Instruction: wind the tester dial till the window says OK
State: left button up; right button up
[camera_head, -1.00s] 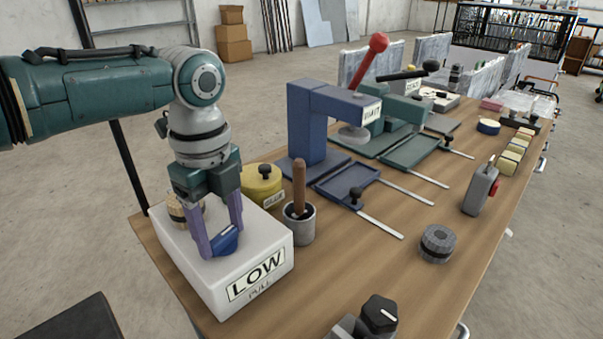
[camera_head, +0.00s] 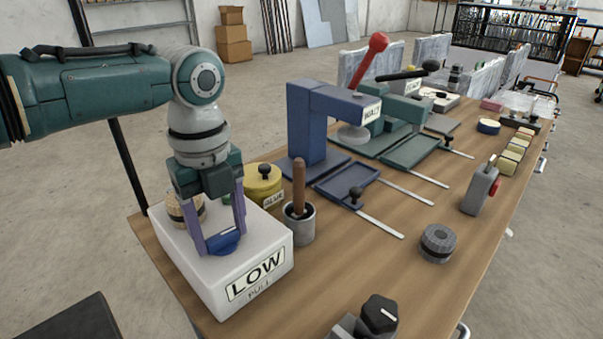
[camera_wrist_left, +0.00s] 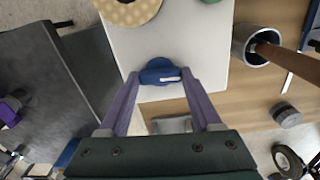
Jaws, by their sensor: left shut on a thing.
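The tester is a white box (camera_head: 205,285) at the near left of the bench. Its front window (camera_head: 257,275) reads LOW, with PULL printed below it. On its top is a blue dial (camera_head: 224,242) with a white mark, which also shows in the left wrist view (camera_wrist_left: 159,72). My left gripper (camera_head: 220,246) points down with its purple fingers shut on the dial, one on each side. A round tan dotted piece (camera_wrist_left: 130,8) also sits on the box top, behind the gripper in the head view. My right gripper is not in view.
A yellow glue pot (camera_head: 262,187) and a grey cup (camera_head: 299,224) with a wooden handle stand close to the box's right. A blue press (camera_head: 312,120) is behind them. A black knob (camera_head: 380,313) is at the near edge. Bare bench lies between.

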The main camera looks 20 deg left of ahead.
aim_at(222, 235)
pick_arm(q)
jog(key=o, duration=1.4)
notch_tip(222, 235, up, 10)
jog(key=shift+r+p, duration=0.1)
jog(key=shift+p, duration=0.65)
